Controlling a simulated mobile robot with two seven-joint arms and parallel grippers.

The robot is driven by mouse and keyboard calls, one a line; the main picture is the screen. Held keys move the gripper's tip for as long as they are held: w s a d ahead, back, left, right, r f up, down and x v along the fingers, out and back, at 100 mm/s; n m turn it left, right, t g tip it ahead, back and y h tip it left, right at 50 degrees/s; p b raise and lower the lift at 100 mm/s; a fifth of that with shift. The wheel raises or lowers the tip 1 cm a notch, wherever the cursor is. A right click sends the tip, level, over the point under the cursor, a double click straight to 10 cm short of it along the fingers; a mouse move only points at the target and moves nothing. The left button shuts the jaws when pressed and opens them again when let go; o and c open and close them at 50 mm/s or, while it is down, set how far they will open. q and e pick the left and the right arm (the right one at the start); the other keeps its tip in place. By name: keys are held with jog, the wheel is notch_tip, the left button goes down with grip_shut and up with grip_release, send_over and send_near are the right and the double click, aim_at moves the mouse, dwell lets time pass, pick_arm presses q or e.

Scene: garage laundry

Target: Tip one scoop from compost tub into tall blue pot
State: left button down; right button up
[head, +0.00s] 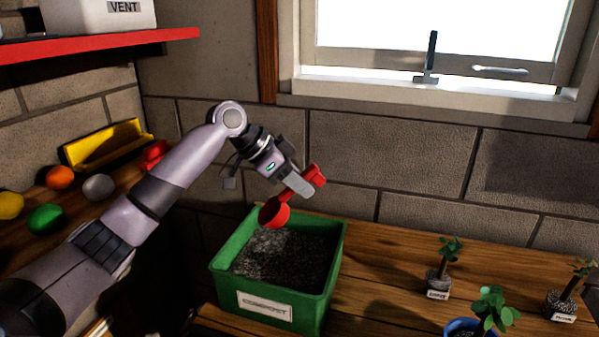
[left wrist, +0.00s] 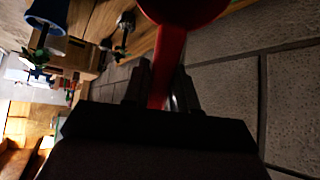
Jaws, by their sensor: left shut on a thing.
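The compost tub (head: 335,262) is a green box labelled COMPOST, filled with dark grey-brown compost (head: 290,257), on the wooden bench. My left gripper (head: 300,185) is shut on the handle of a red scoop (head: 276,213), holding it above the tub's back part. The scoop also shows in the left wrist view (left wrist: 170,50), its handle running between the fingers. I cannot tell whether the scoop's bowl holds compost. A blue pot (head: 461,329) with a green plant is partly cut off at the bottom edge; it also shows in the left wrist view (left wrist: 48,14). My right gripper is not seen.
Two small labelled plants, one (head: 438,280) behind the blue pot and one (head: 563,303) at the far right, stand on the bench (head: 385,280). Coloured balls and a yellow tray (head: 105,145) lie at left. A red shelf (head: 100,45) hangs upper left; a block wall closes the back.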

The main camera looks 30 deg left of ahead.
pick_arm(q)
jog(key=shift+f, duration=0.95)
notch_tip(320, 180, down, 11)
jog(key=b, duration=0.3)
jog(key=shift+b, duration=0.3)
jog(key=shift+s+f, duration=0.15)
jog(key=shift+f, duration=0.15)
jog(key=shift+r+p, duration=1.8)
jog(key=shift+r, duration=5.45)
